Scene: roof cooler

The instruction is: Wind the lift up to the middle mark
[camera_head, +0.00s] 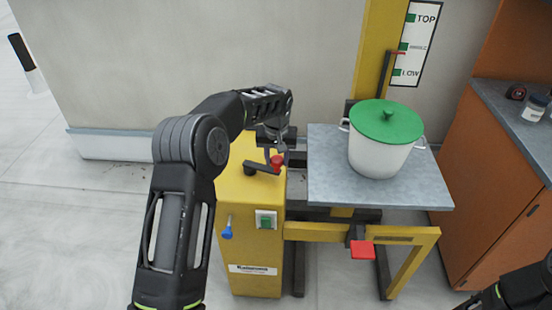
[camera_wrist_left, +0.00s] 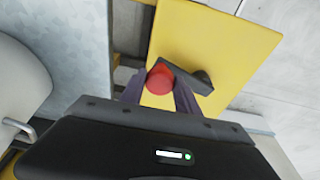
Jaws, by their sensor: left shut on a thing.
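The yellow lift (camera_head: 250,215) has a dark crank (camera_head: 262,168) with a red knob (camera_head: 277,161) on its top. My left gripper (camera_head: 275,150) is at the knob from above. In the left wrist view the red knob (camera_wrist_left: 160,80) sits between its two fingers (camera_wrist_left: 160,92), which are shut on it. The grey platform (camera_head: 325,185) carries a white pot (camera_head: 378,155) with a green lid (camera_head: 386,121). A red pointer (camera_head: 397,52) on the mast is close to the middle green mark of the scale sign (camera_head: 416,45), seemingly slightly below it. My right gripper is out of view.
A blue-tipped lever (camera_head: 227,232) and a green button (camera_head: 266,221) are on the lift's front. A red pedal (camera_head: 362,250) is below the platform. An orange cabinet with a grey counter (camera_head: 512,125) stands to the right.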

